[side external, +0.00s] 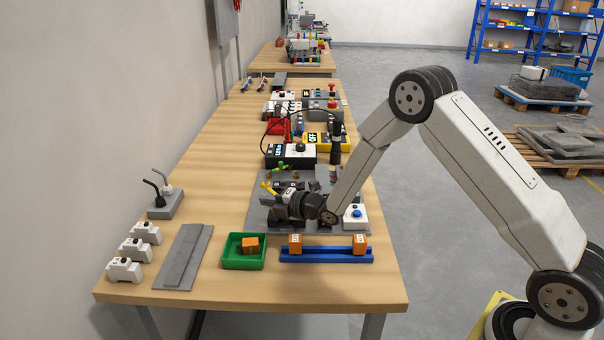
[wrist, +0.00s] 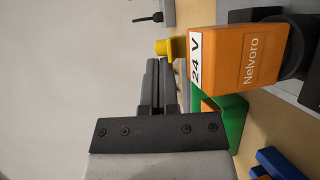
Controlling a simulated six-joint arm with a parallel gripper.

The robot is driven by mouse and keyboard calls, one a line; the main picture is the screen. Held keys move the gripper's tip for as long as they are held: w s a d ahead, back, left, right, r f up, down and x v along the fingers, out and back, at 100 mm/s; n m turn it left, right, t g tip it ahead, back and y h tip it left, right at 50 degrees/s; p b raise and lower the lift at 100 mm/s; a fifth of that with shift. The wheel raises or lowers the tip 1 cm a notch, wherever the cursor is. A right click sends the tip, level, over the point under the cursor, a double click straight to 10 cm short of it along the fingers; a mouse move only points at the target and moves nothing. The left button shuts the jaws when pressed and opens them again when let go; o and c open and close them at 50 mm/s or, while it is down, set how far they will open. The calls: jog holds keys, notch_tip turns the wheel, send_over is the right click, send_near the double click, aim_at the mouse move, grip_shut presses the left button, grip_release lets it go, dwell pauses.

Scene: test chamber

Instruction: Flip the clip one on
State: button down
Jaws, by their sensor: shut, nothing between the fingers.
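My gripper (side external: 280,198) is low over the grey plate (side external: 257,218) in the middle of the table. In the wrist view its two dark fingers (wrist: 156,64) are together with nothing between them. A grey block (side external: 166,207) with a black lever and a pale lever stands to the left, apart from my gripper. One black lever (wrist: 148,17) shows at the top of the wrist view. An orange housing marked "24 V" and "Nelvoro" (wrist: 237,65), with a yellow cap (wrist: 168,48), is beside the fingers. I cannot tell which thing is the clip one.
A green tray (side external: 231,263) holds an orange block. A blue rail (side external: 327,256) bears two orange blocks. Several white clip-like parts (side external: 125,270) and a grey strip (side external: 187,257) lie at the front left. Cables and devices crowd the table beyond; its left side is mostly clear.

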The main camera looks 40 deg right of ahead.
jog(key=shift+s+d+t, duration=0.1)
jog(key=shift+d+t, duration=0.05)
jog(key=shift+t, duration=0.15)
jog(key=shift+s+d+r, duration=0.1)
jog(key=shift+s+d, duration=0.45)
jog(key=shift+s, duration=0.05)
dwell(2.3)
jog(key=shift+a, duration=0.1)
jog(key=shift+a, duration=2)
jog(key=f+v, duration=0.1)
jog(key=v, duration=0.9)
jog(key=shift+d, duration=0.25)
